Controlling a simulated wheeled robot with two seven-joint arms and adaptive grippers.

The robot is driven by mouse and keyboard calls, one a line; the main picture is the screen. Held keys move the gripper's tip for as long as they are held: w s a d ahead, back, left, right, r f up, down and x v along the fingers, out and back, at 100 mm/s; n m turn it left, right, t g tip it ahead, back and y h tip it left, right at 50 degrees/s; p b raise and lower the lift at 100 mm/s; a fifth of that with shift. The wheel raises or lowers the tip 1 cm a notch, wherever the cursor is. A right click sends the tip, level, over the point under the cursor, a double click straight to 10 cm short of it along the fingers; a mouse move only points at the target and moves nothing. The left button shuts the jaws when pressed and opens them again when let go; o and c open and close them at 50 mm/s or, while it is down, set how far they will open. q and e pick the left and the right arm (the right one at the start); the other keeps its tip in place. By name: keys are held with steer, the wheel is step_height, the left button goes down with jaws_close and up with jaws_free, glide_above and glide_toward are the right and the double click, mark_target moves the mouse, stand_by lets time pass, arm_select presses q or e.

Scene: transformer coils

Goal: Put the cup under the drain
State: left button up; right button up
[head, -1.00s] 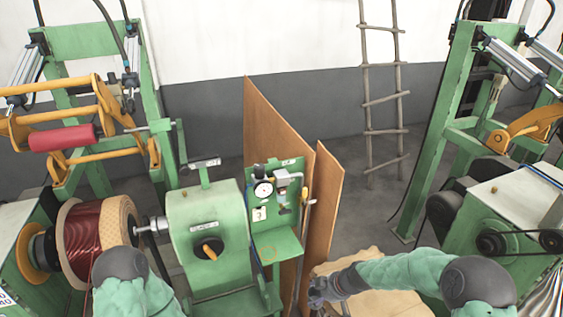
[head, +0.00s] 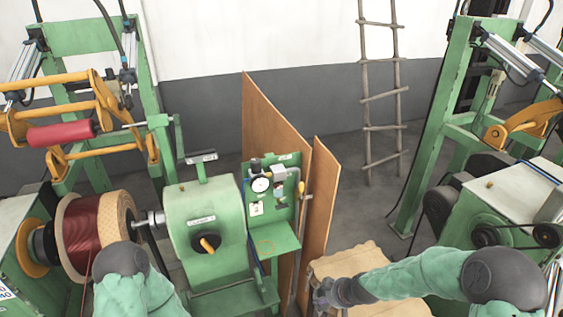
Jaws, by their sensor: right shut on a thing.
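My right gripper (head: 322,296) is at the lower middle, in front of the wooden table's left edge and to the right of the green panel. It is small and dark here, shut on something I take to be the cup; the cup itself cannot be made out. The green panel (head: 285,213) carries a round gauge and an air unit (head: 282,186), where the drain appears to be; the drain outlet is too small to tell. My left gripper is out of view.
A green winding machine (head: 205,225) with a copper coil (head: 90,235) is at left. Another machine (head: 510,205) is at right. A ladder (head: 385,97) leans on the wall.

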steer(key=shift+s+d+r+m, duration=0.2)
steer(key=shift+m, duration=0.1)
steer(key=shift+s, duration=0.1)
steer(key=shift+s+d+m, duration=0.1)
steer(key=shift+m, duration=0.2)
steer(key=s+d+r+m+t+h, duration=0.1)
steer(key=s+d+r+m+h, duration=0.1)
steer(key=s+d+m+h, duration=0.1)
steer(key=s+m, duration=0.1)
steer(key=m, duration=0.1)
steer(key=shift+s+d+r+m, duration=0.25)
steer(key=shift+s+r+m, duration=0.05)
steer(key=shift+s+m, duration=0.1)
steer(key=shift+w, duration=0.1)
steer(key=shift+a+f, duration=0.1)
step_height(320, 180, down, 17)
steer(key=b, duration=1.7)
